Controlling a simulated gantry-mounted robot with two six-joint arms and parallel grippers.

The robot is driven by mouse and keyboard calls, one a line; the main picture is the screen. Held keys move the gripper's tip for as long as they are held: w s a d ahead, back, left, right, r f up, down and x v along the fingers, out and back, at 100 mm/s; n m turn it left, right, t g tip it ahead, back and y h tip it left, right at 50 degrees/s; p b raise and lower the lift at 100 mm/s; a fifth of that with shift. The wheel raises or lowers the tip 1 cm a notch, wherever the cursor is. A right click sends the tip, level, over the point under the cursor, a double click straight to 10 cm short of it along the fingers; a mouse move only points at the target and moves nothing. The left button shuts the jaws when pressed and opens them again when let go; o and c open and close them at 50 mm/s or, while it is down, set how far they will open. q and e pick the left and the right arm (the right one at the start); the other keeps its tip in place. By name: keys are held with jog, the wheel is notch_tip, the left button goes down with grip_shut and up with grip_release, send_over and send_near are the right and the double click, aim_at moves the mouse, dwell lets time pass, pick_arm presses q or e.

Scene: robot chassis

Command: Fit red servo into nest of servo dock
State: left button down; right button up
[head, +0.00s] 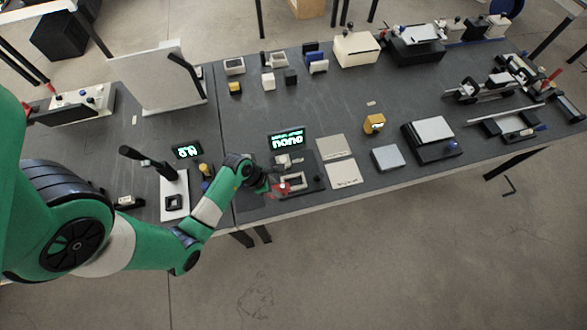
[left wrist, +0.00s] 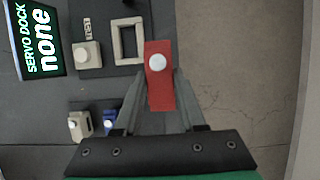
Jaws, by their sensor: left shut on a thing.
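The red servo (left wrist: 158,92), a small red block with a round white horn, is clamped between the fingers of my left gripper (left wrist: 160,100) in the left wrist view. In the head view the red servo (head: 281,188) shows small at the tip of my left gripper (head: 273,188). The servo dock (head: 313,171) is a dark plate near the table's front edge. Its nest, a beige rectangular frame (left wrist: 116,42), lies just beside the servo in the left wrist view and looks empty. Whether the servo touches the frame I cannot tell. My right gripper is not in view.
The dock's display (left wrist: 36,40) reads "SERVO DOCK none". A beige servo-like block (left wrist: 86,55) stands beside the nest. Another beige block (left wrist: 80,125) and a blue one (left wrist: 109,121) are close to the left finger.

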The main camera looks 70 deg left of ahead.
pick_arm(q)
jog(key=w+a+f+b, duration=0.1)
jog(key=w+f, duration=0.1)
jog(key=w+a+f+b, duration=0.2)
jog(key=w+f, duration=0.1)
jog(key=w+a+f+b, duration=0.1)
jog(key=w+a+f, duration=0.1)
jog(key=shift+w+a+f+b, duration=0.2)
jog(key=shift+w+f+b, duration=0.05)
jog(key=shift+w+b, duration=0.05)
jog(key=shift+w+a+f, duration=0.1)
jog(key=shift+w+a, duration=0.1)
jog(key=shift+w, duration=0.05)
jog(key=f+b, duration=0.2)
jog(key=f, duration=0.1)
jog(key=shift+w+a+f, duration=0.1)
jog(key=shift+w+f, duration=0.1)
jog(key=shift+s+f, duration=0.1)
jog(key=shift+f, duration=0.05)
